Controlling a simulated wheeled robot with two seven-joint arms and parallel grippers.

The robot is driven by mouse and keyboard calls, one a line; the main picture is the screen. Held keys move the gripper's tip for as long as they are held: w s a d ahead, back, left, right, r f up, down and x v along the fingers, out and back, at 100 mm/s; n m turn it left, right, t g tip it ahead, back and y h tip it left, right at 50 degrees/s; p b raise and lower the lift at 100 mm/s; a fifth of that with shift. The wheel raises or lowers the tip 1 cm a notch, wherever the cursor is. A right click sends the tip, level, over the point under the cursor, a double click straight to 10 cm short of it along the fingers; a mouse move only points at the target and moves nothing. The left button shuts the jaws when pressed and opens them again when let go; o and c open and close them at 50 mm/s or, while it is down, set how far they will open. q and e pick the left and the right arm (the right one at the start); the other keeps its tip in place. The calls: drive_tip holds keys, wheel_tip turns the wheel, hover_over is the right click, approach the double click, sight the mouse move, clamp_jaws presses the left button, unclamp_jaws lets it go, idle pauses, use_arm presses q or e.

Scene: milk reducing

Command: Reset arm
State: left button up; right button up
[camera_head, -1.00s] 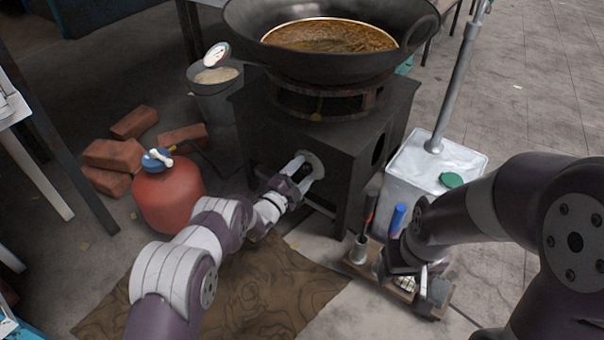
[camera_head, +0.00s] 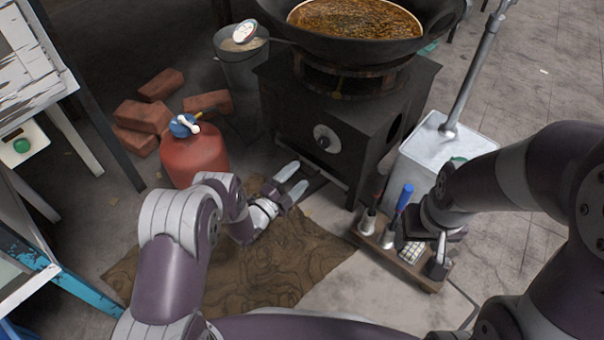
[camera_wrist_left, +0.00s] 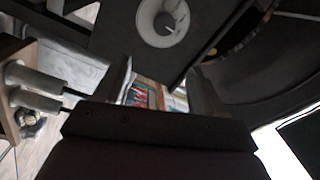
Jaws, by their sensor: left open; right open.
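My left gripper (camera_head: 292,180) is open and empty in the head view, low in front of the black stove (camera_head: 335,115) and above the brown mat (camera_head: 275,262). The stove's round knob (camera_head: 327,138) is a little beyond its fingertips, apart from them. The left wrist view shows the knob (camera_wrist_left: 163,20) ahead of the open fingers (camera_wrist_left: 160,80). My right gripper (camera_head: 425,245) is at the wooden tool rack (camera_head: 430,272); its fingers are partly hidden by its own wrist and blend with the rack's items.
A wok of brown liquid (camera_head: 355,20) sits on the stove. A white box (camera_head: 440,145) with a metal pole stands right. A table (camera_head: 35,75) is at the far left.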

use_arm(q)
drive_tip(key=shift+w, duration=0.1)
drive_tip(key=s+a+f+n+g+y+p, duration=0.2)
drive_tip(key=s+a+f+n+g+y, duration=0.5)
drive_tip(key=f+n, duration=0.25)
drive_tip(key=s+a+r+n+g+y+p, duration=0.1)
drive_tip(key=s+r+n+g+p, duration=0.2)
drive_tip(key=s+r, duration=0.6)
drive_tip(key=s+a+r+n+g+y+p, duration=0.25)
drive_tip(key=s+r+n, duration=0.2)
drive_tip(key=r, duration=0.95)
drive_tip(key=s+a+r+n+g+p, duration=0.15)
drive_tip(key=s+r+n+g, duration=0.25)
drive_tip(key=s+r, duration=0.5)
wheel_tip(320, 180, up, 47)
drive_tip(key=w+d+t+p, duration=0.1)
drive_tip(key=w+t+p, duration=0.1)
drive_tip(key=p, duration=3.7)
drive_tip(key=shift+w+p, duration=0.25)
drive_tip(key=shift+p, duration=0.1)
